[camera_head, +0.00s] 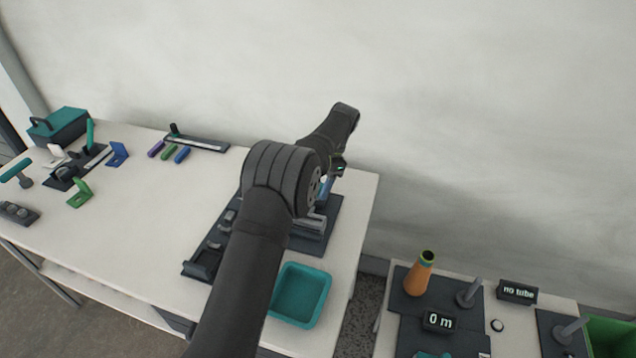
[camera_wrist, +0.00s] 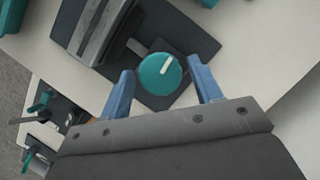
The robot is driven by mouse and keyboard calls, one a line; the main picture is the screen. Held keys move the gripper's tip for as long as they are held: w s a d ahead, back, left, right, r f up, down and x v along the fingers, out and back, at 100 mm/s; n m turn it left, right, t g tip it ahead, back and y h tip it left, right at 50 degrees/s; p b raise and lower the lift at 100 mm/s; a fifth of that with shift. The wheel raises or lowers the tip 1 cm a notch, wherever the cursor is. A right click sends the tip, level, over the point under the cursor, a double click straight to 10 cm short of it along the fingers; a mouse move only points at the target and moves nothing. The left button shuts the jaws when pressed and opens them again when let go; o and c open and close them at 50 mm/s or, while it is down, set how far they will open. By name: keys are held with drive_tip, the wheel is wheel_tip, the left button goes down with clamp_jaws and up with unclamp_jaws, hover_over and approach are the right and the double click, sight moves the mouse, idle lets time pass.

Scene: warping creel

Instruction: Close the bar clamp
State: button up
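My gripper (camera_wrist: 163,88) has two blue fingers spread apart, with nothing held between them. A round teal knob (camera_wrist: 160,73) with a white mark shows in the gap, just beyond the fingertips; I cannot tell how far below them it is. The knob is on a dark plate (camera_wrist: 200,45) beside a grey ribbed metal block (camera_wrist: 97,28). In the head view my arm hides most of this station, and the dark plate (camera_head: 331,213) shows only partly. I cannot tell for certain which fixture is the bar clamp; a dark-based bar (camera_head: 198,141) also lies at the table's back.
A teal tray (camera_head: 299,294) sits at the table's front right. Purple, green and blue pieces lie left of the bar. A teal box (camera_head: 58,127) and a lever fixture (camera_head: 82,165) stand far left. A lower table at right holds an orange cone (camera_head: 418,276).

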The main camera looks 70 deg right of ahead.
drive_tip(key=shift+o, duration=0.3)
drive_tip(key=shift+r, duration=0.1)
drive_tip(key=v, duration=1.1)
drive_tip(key=shift+r, duration=0.35)
drive_tip(key=shift+s, duration=0.1)
drive_tip(key=shift+x, duration=5.9)
drive_tip(key=shift+d, duration=0.15)
